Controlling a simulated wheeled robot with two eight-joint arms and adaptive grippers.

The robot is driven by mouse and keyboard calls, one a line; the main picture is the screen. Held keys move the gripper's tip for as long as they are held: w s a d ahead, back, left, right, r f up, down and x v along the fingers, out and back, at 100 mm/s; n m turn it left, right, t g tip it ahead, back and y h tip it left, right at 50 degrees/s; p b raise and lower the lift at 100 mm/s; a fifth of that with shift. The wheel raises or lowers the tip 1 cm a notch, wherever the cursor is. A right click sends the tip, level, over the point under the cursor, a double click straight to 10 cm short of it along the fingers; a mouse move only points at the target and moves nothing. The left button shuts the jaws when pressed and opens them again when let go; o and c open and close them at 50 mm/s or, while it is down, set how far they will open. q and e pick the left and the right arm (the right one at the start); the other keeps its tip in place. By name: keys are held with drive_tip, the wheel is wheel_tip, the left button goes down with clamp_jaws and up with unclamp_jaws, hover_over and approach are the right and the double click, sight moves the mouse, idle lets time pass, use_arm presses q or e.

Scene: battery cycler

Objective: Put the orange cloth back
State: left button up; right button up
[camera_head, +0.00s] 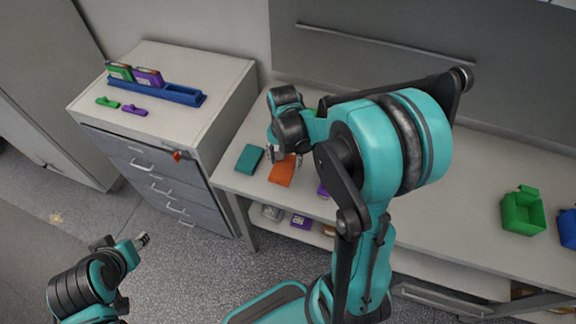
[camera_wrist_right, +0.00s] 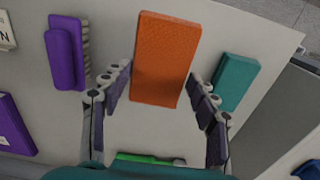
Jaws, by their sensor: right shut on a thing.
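The orange cloth (camera_head: 281,174) is a flat, folded orange block at the left end of the long table (camera_head: 460,195), just right of a teal folded cloth (camera_head: 249,158). My right gripper (camera_head: 283,153) is over its far end and shut on it. In the right wrist view the fingers stand on both sides of the near end of the orange cloth (camera_wrist_right: 165,60). I cannot tell if the cloth is resting on the table or slightly raised. My left gripper (camera_head: 140,240) is low at the left, away from the table; its jaws are unclear.
A green object (camera_wrist_right: 148,159) is near the wrist. A green bin (camera_head: 523,212) and a blue bin (camera_head: 568,228) stand at the right. A drawer cabinet (camera_head: 215,75) carries a blue rack (camera_head: 165,92).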

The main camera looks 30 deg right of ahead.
sight(288, 156)
drive_tip(key=shift+w+d+f, duration=1)
drive_tip(key=shift+w+d, duration=0.05)
drive_tip(key=shift+d, duration=0.2)
wheel_tip(288, 156, down, 4)
drive_tip(key=shift+f+b, duration=0.1)
drive_tip(key=shift+b, duration=0.75)
drive_tip(key=shift+c, duration=0.4)
drive_tip(key=o, duration=1.1)
